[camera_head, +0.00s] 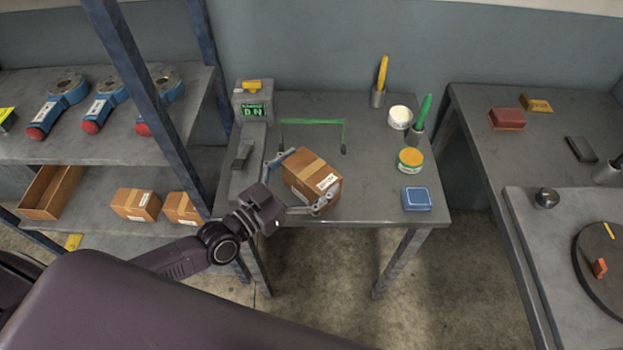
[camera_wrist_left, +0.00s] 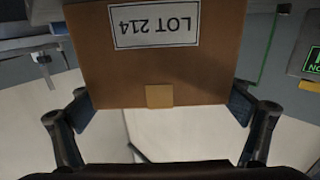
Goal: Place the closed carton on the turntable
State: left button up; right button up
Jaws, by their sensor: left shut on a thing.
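My left gripper (camera_head: 298,182) is shut on a closed brown carton (camera_head: 311,170) with tan tape and a white label. The carton is slightly tilted and appears over the front part of the middle table; whether it touches the top I cannot tell. In the left wrist view the carton (camera_wrist_left: 160,70) sits between both fingers, its label reading LOT 214 upside down. My right gripper is not in view.
The middle table (camera_head: 370,205) holds a device with a green display (camera_head: 254,110), a green wire frame, pots and a blue box (camera_head: 417,198). Left shelves hold blue tools, an open box (camera_head: 50,190) and two cartons (camera_head: 136,204). A round knob (camera_head: 546,198) stands near the turntable.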

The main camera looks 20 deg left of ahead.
pick_arm(q)
notch_tip(320, 180, up, 20)
jog(key=p, duration=0.4)
jog(key=s+a+f+n+y, duration=0.1)
jog(key=s+n+y, duration=0.1)
jog(key=s+y, duration=0.1)
jog(key=s+a+f+n+t+y, duration=0.1)
jog(key=s+a+f+n+y, duration=0.1)
jog(key=s, duration=0.4)
jog(key=s+a+f+n+t+y, duration=0.1)
jog(key=s+y, duration=0.2)
jog(key=s, duration=0.2)
jog(key=shift+s+a+f+n+y, duration=0.25)
jog(key=shift+n+y, duration=0.15)
